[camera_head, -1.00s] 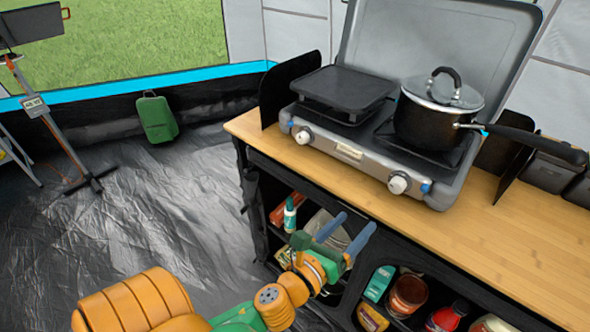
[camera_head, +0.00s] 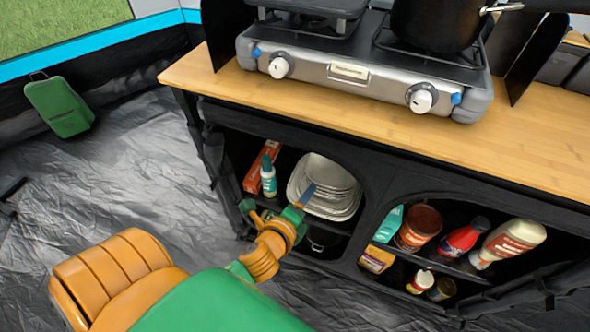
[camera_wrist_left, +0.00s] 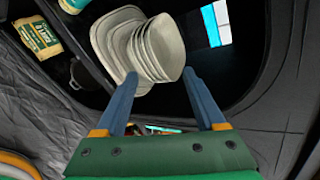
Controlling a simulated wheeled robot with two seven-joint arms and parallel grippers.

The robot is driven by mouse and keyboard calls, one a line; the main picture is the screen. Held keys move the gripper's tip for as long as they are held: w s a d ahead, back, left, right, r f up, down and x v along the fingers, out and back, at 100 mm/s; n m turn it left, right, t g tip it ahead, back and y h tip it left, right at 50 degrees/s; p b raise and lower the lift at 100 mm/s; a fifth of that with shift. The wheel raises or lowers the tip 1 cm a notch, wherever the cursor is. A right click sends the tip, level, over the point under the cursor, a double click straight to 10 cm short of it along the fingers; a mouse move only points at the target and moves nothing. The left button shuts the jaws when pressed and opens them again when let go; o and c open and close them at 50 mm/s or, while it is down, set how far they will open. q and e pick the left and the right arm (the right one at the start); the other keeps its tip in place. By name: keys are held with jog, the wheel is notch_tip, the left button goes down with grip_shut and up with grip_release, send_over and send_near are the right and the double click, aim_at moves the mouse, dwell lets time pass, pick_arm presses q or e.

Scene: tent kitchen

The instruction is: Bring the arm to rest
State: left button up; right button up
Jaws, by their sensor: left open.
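My left arm comes in from the lower left in the head view. Its gripper (camera_head: 300,200) is in front of the open left compartment of the counter. In the left wrist view the two blue fingers (camera_wrist_left: 158,92) stand apart with nothing between them. A stack of pale plates (camera_head: 328,188) lies in that compartment, beyond the fingers; it also shows in the left wrist view (camera_wrist_left: 140,45). From the head, the gripper overlaps the plates' lower left side. I cannot tell how near the fingertips are to them. My right gripper is not in view.
A wooden counter (camera_head: 380,125) carries a stove (camera_head: 350,70) and a black pot (camera_head: 435,25). Bottles and jars, with a brown jar (camera_head: 418,228) among them, fill the right compartment. A green case (camera_head: 60,105) stands by the tent wall. The floor at left is mostly clear.

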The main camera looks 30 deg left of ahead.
pick_arm(q)
jog(key=shift+a+f, duration=0.15)
jog(key=shift+f, duration=0.3)
jog(key=s+f+n+g, duration=0.3)
jog(key=f, duration=0.8)
jog(key=s+f+n+g+h, duration=0.2)
jog(key=s+f+n+g, duration=0.6)
jog(key=s+f+n, duration=0.9)
jog(key=s+r+m+p, duration=0.2)
jog(key=s+r+p, duration=0.6)
jog(key=r+p, duration=0.6)
jog(key=p, duration=0.3)
jog(key=shift+s+d+r+m, duration=0.15)
jog(key=shift+s+d+m, duration=0.2)
jog(key=shift+s+m, duration=0.05)
